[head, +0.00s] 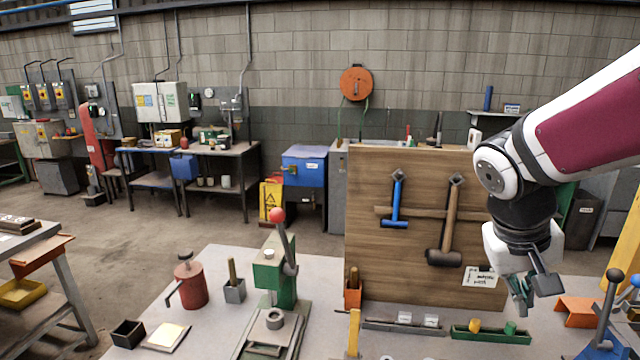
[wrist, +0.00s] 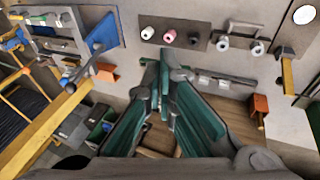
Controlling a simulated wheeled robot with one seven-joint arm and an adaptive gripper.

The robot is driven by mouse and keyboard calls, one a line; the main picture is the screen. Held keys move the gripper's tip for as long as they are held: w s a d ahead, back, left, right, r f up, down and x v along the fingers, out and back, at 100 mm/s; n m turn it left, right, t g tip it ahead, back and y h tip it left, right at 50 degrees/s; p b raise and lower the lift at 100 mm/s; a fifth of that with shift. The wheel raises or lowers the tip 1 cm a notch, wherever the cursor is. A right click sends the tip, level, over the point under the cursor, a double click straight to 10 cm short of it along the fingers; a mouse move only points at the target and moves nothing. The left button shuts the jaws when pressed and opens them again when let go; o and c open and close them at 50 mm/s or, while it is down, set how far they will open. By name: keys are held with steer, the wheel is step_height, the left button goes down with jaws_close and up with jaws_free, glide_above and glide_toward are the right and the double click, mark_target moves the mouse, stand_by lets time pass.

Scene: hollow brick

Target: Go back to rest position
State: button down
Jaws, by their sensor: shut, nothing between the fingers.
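My gripper (head: 534,288) hangs from my arm at the right of the head view, in front of the wooden tool board and above the grey bench. In the wrist view its green-padded fingers (wrist: 163,75) come together at the tips, with nothing between them. My gripper holds nothing and appears clear of the objects below it.
The wooden board (head: 412,268) stands upright with a blue hammer (head: 396,200) and a dark mallet (head: 447,240) hanging on it. A green press (head: 275,270) stands on the bench (head: 215,335). A blue lever device (head: 605,335) stands at the right. An orange bracket (head: 578,308) is nearby.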

steer(key=s+a+r+n+t+y, duration=0.1)
steer(key=s+a+r+t+y, duration=0.1)
steer(key=s+a, duration=0.3)
steer(key=s+a+r+n+t+y, duration=0.1)
steer(key=s+a+r+t+y, duration=0.1)
steer(key=s+a, duration=0.3)
steer(key=a, duration=0.3)
steer(key=shift+a+n+y, duration=0.25)
steer(key=shift+n+y, duration=0.05)
steer(key=shift+n, duration=0.1)
steer(key=shift+s+r, duration=0.1)
